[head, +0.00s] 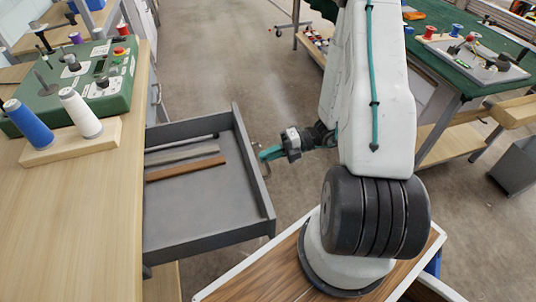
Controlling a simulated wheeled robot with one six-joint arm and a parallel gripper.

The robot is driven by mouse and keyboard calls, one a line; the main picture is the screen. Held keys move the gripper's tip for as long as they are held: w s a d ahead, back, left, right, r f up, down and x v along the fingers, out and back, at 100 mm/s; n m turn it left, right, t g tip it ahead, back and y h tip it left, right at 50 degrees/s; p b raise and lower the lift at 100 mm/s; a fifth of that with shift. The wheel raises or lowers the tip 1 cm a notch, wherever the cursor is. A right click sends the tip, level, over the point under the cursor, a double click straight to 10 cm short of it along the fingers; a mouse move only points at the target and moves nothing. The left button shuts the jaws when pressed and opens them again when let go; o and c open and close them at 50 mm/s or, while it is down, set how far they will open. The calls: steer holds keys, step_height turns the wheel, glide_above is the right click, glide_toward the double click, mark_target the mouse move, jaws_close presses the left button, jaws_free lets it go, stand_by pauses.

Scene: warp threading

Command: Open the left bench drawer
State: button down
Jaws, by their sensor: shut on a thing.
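The left bench drawer (195,207) is grey and pulled well out to the right from under the wooden bench top (85,235). Its inside shows, with a brown strip (186,168) and a greyer strip (181,154) lying in it. My gripper (267,155) has teal fingers and is at the outer side of the drawer's front panel. It is shut at the drawer handle (266,170), a small part of which shows below the fingers. The exact grip on the handle is too small to see clearly.
A green winding machine (112,97) and a wooden stand with blue (29,124) and white (80,113) spools are on the bench. A green-topped table (445,72) stands at the right. The floor beyond the drawer is clear.

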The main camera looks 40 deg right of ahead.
steer(key=c, duration=1.5)
jaws_free()
steer(key=shift+w, duration=0.1)
steer(key=v, duration=0.8)
